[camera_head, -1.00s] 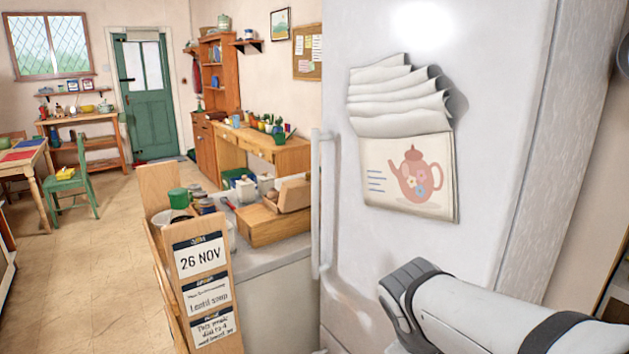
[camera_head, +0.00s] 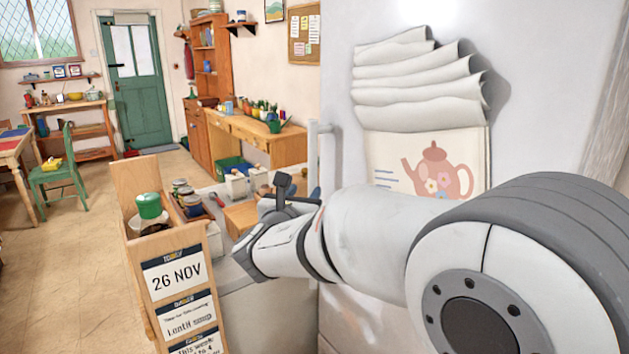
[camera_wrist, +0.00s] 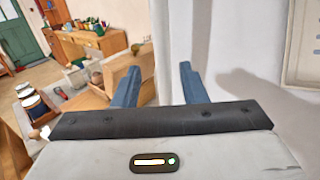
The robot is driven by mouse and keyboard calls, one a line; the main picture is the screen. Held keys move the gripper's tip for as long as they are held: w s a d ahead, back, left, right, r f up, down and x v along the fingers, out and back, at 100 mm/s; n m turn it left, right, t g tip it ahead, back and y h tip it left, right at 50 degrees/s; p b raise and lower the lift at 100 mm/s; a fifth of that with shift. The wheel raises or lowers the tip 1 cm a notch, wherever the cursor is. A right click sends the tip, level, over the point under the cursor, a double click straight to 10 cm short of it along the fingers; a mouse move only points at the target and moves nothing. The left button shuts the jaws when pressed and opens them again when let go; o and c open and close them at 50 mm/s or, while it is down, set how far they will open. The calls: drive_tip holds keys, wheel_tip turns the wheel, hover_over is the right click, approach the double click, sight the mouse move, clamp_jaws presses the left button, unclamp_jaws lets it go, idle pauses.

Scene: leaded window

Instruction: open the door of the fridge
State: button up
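The white fridge door (camera_head: 345,110) stands on the right in the head view, with a cloth or paper bearing a teapot picture (camera_head: 430,165) hung on it. The upright white handle (camera_head: 313,150) runs along the door's left edge; its lower part is hidden behind my arm. My gripper (camera_head: 292,192) is at the door's left edge, near the handle. In the wrist view my gripper (camera_wrist: 160,82) shows two blue fingers apart, with a pale upright strip beyond the gap. I cannot tell whether that strip is the handle or the door edge, or whether anything is touched.
A wooden stand with date cards (camera_head: 180,285) stands at the front left. Open floor (camera_head: 65,270) lies to the left.

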sight(311, 184)
drive_tip(key=x, duration=0.6)
drive_tip(key=shift+w+d+p, duration=0.2)
drive_tip(key=shift+d+p, duration=0.05)
drive_tip(key=shift+p, duration=0.15)
clamp_jaws()
